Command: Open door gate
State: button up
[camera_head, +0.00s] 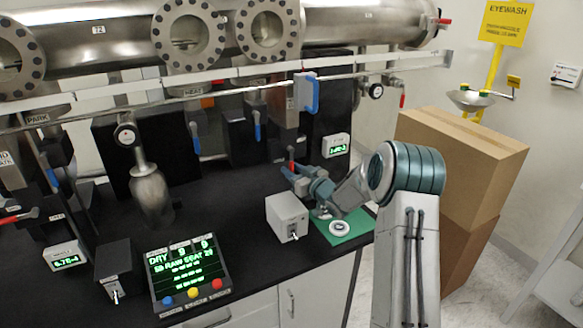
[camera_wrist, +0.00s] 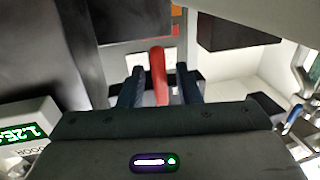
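A red lever handle (camera_wrist: 158,72) stands between the two fingers of my gripper (camera_wrist: 160,82) in the wrist view, with a gap visible on each side of it. My gripper is open around the handle; contact is not clear. In the head view the red handle (camera_head: 291,161) shows small at the fingertips of my gripper (camera_head: 290,174), below the steel chamber, in front of a dark valve body (camera_head: 285,138). A green readout (camera_wrist: 28,130) at the left of the wrist view has a label that seems to read DOOR. The gate itself cannot be made out.
A grey switch box (camera_head: 288,215) and a green mat (camera_head: 345,229) lie near my arm on the black bench. A blue handle (camera_head: 312,95) hangs on the rail above. Cardboard boxes (camera_head: 460,160) stand at the right.

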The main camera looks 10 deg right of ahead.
jog(key=shift+w+a, duration=0.2)
jog(key=shift+w, duration=0.2)
grip_shut()
